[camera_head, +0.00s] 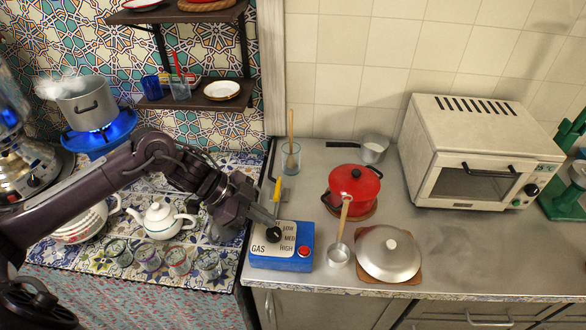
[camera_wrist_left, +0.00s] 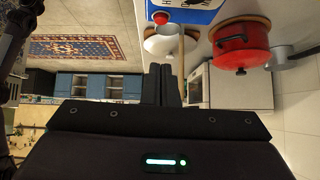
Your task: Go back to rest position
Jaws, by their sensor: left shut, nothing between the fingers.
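My left arm comes in from the left across the tiled counter. My left gripper (camera_head: 266,217) is shut and empty, with its tips close to the black knob (camera_head: 273,235) of the blue gas control box (camera_head: 282,262); I cannot tell whether they touch it. The box has a yellow lever (camera_head: 277,190) pointing up behind it and a red button (camera_head: 304,251). In the left wrist view the shut fingers (camera_wrist_left: 162,84) show with nothing between them, and part of the blue box (camera_wrist_left: 190,8) shows at the top. My right gripper is not in view.
A steaming pot (camera_head: 87,104) on a lit blue burner and a white teapot (camera_head: 160,219) stand near the arm, with several glasses (camera_head: 178,262) in front. A red pot (camera_head: 355,184), a ladle (camera_head: 339,253), a lidded pan (camera_head: 388,251) and an oven (camera_head: 480,150) stand right.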

